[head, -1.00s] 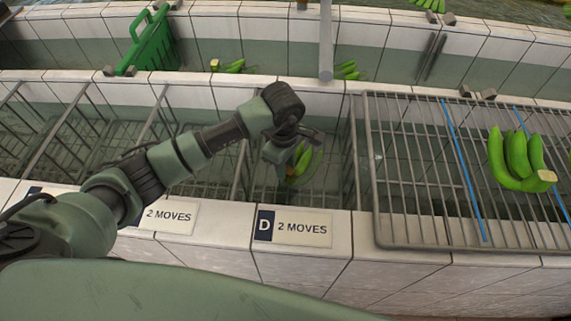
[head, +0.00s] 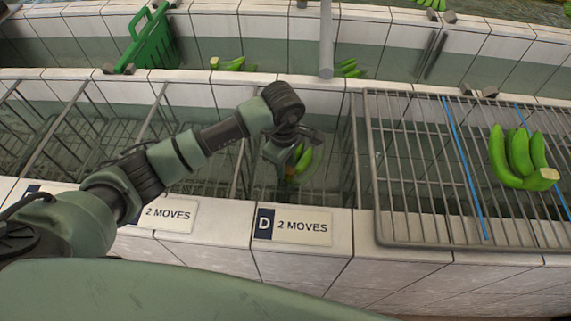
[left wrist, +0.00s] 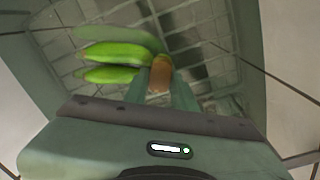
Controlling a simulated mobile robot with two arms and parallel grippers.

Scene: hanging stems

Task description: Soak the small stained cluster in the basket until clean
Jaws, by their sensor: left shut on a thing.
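The small green banana cluster (head: 302,162) is down in the wire basket section behind the label D. In the left wrist view the cluster (left wrist: 113,52) shows several green fingers and a brown stem end (left wrist: 161,74). My left gripper (head: 287,165) reaches down into the section and is shut on the cluster at its brown end. In the left wrist view the gripper (left wrist: 161,88) has that end between its fingers. One banana looks dull and blurred, seemingly under water. Whether any stain is left I cannot tell. My right gripper is not in view.
A wire rack (head: 420,170) with blue lines lies to the right and bears a larger green cluster (head: 520,160). A label D, 2 MOVES (head: 293,226), is on the tiled front ledge. A grey post (head: 326,45) rises behind.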

